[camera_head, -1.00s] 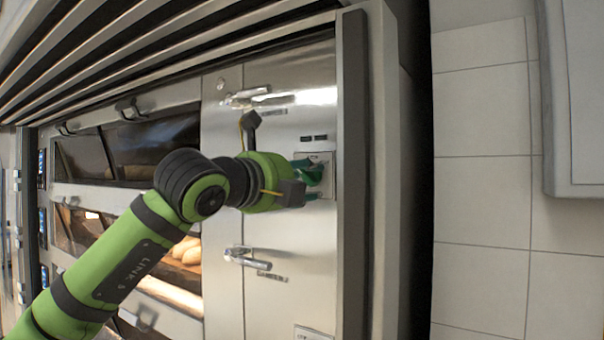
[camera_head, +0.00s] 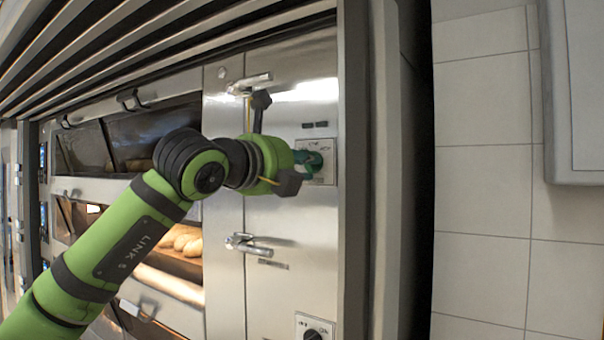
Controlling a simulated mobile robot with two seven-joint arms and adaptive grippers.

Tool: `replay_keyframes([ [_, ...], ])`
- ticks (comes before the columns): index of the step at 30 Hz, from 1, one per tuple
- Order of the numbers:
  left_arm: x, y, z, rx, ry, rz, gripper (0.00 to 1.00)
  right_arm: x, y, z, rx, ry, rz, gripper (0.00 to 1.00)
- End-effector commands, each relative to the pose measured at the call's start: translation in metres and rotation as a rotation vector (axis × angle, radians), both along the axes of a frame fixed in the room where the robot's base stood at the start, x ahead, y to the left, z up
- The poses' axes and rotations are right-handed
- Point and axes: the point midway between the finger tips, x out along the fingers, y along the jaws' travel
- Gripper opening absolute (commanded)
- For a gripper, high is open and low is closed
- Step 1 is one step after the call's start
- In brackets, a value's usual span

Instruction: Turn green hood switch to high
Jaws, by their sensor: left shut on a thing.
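The green hood switch (camera_head: 316,161) sits on a small square plate (camera_head: 328,174) on the steel panel, right of the oven doors. My left gripper (camera_head: 306,160) is at the switch and shut on it, with its green arm reaching in from the lower left. The gripper body hides part of the switch, so its exact setting cannot be read. My right gripper is not in view.
Metal handles stick out of the panel above (camera_head: 250,84) and below (camera_head: 248,245) my left gripper. A black knob (camera_head: 313,335) sits lower on the panel. Oven decks with bread (camera_head: 183,241) are at left. A tiled wall (camera_head: 482,190) is at right.

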Motion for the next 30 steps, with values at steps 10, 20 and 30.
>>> replay_keyframes([
  [10,0.001,0.002,0.000,0.268,-0.184,0.000,0.00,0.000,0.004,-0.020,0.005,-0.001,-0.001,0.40],
  [20,0.002,0.004,0.003,0.529,-0.357,0.002,0.00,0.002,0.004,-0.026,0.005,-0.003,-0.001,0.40],
  [30,0.003,0.005,0.006,0.795,-0.536,0.003,0.00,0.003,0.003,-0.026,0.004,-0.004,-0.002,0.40],
])
